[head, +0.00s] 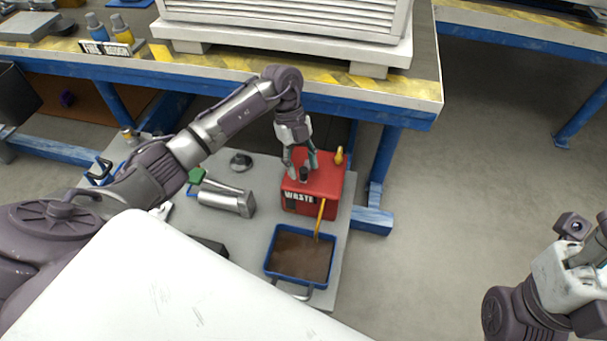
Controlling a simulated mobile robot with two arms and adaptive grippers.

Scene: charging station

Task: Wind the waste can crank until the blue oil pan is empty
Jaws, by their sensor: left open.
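The red waste can (328,184) stands on a low grey platform, its front lettered "WASTE". My left gripper (301,174) points down over the left part of its lid, with its open fingers around or beside a small dark knob (304,173); I cannot tell if they touch it. A yellow tube (320,219) runs from the can down to the blue oil pan (268,262). The pan holds a brown layer across its bottom. A small yellow piece (339,155) stands at the lid's back right. My right gripper is not clearly visible; part of my right arm shows at lower right.
A silver can (228,200) lies on the platform (232,232) left of the waste can. A blue-framed workbench (424,85) with a large white slatted unit (290,22) stands behind. Grey floor (450,220) is clear to the right.

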